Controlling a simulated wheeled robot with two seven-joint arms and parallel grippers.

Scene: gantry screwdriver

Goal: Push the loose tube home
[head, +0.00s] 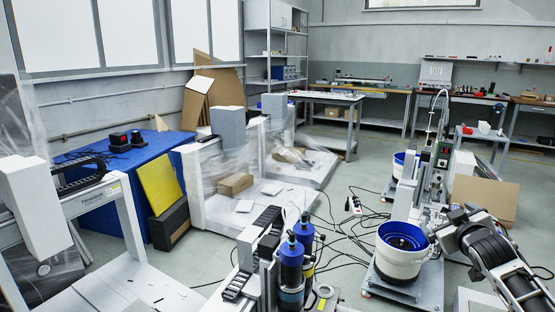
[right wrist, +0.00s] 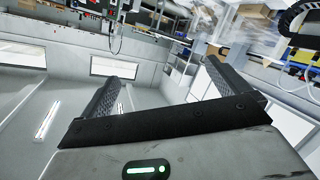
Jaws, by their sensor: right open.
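A thin pale tube (head: 443,100) arches up from the tall machine (head: 440,155) at the right of the head view. Its ends are too small to make out, and I cannot tell whether it is the loose one. My right arm comes in from the right edge of the head view, with my right gripper (head: 458,218) beside the blue-and-white feeder bowl. In the right wrist view my right gripper (right wrist: 163,92) is open, with two dark fingers spread wide and nothing between them. My left gripper is not in view.
A blue-rimmed feeder bowl (head: 402,250) stands at the lower right. Two blue-topped cylinders (head: 291,262) stand on a gantry at the bottom middle. Black cables (head: 345,225) lie across the floor. A cardboard sheet (head: 485,198) leans behind my right arm.

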